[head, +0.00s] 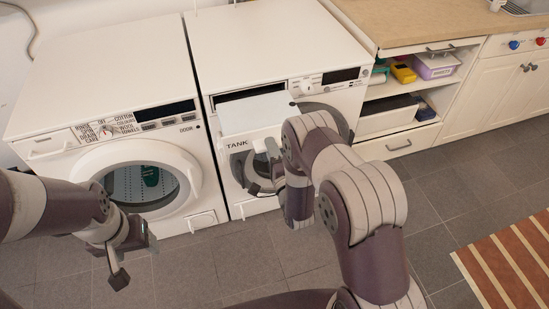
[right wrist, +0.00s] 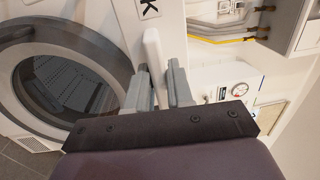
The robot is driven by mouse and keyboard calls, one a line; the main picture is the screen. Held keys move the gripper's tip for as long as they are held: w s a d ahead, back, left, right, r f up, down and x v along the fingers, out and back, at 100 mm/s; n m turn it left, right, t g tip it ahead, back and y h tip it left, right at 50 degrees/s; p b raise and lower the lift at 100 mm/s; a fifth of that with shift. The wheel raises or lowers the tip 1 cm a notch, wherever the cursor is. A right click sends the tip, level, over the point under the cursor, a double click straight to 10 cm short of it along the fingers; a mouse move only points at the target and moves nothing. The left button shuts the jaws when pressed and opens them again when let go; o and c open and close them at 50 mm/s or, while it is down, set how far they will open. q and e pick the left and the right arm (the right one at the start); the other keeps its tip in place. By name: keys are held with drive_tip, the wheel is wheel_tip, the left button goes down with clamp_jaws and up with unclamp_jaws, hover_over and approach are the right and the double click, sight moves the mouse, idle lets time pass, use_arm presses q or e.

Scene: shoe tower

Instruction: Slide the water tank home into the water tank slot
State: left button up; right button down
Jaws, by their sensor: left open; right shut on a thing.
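The white water tank (head: 262,115), marked TANK on its front, sticks out of the dryer on the right like a drawer. The dark water tank slot (head: 249,93) shows above and behind it, at the upper left of the dryer's front. My right gripper (head: 265,172) is shut on the tank's handle. The right wrist view shows the white handle (right wrist: 155,60) between the two grey fingers (right wrist: 162,88). My right arm hides part of the dryer's front. My left gripper (head: 136,262) is open and empty in front of the washer.
A white washer (head: 113,70) with a round door stands left of the dryer (head: 270,40). A shelf unit (head: 412,95) with boxes and a drawer stands to the right, under a wooden worktop. A striped rug (head: 510,265) lies at the lower right. The grey floor in front is clear.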

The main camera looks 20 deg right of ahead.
sight(255, 110)
drive_tip(key=shift+w, duration=0.95)
drive_tip(key=shift+b, duration=0.35)
idle(0.5)
drive_tip(key=shift+w+a+b, duration=0.2)
drive_tip(key=shift+w+b, duration=1.85)
drive_tip(key=shift+w, duration=1.95)
drive_tip(key=shift+w+a+b, duration=0.1)
drive_tip(key=shift+w+b, duration=2.45)
drive_tip(key=shift+w, duration=0.95)
